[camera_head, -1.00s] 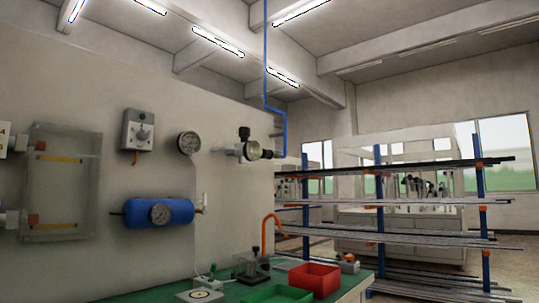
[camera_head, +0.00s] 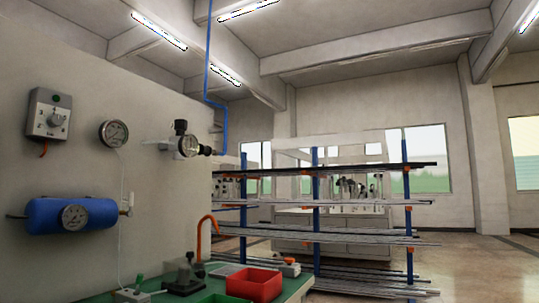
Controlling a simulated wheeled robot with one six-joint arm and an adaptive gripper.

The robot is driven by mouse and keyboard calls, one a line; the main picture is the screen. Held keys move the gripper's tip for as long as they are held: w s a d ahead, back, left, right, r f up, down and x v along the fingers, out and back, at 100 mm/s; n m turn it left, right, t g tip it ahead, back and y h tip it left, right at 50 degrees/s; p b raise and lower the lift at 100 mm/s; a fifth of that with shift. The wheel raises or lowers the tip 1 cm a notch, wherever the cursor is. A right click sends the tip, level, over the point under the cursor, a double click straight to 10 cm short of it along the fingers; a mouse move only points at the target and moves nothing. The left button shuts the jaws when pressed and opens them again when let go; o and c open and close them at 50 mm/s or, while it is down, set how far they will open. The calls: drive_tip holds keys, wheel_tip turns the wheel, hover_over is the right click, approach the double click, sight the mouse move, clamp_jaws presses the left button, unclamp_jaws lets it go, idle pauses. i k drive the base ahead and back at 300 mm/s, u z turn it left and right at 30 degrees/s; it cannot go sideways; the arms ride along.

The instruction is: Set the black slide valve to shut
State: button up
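A small black fitting (camera_head: 206,150) sits in the line on the wall at the upper left, between a round-dialed regulator (camera_head: 188,146) and the blue pipe (camera_head: 224,133). It may be the black slide valve, but it is too small to tell for certain, and its setting cannot be read. The regulator has a black knob (camera_head: 181,126) on top. My gripper is not in view.
A blue tank (camera_head: 50,214) with a gauge, another gauge (camera_head: 114,133) and a grey control box (camera_head: 49,115) hang on the wall. A green bench (camera_head: 90,297) below holds a red bin (camera_head: 254,284). A rack of long bars (camera_head: 316,210) stands right; open floor lies beyond.

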sight(207, 150)
drive_tip(key=z, duration=1.35)
drive_tip(key=i, duration=1.5)
drive_tip(key=u, duration=3)
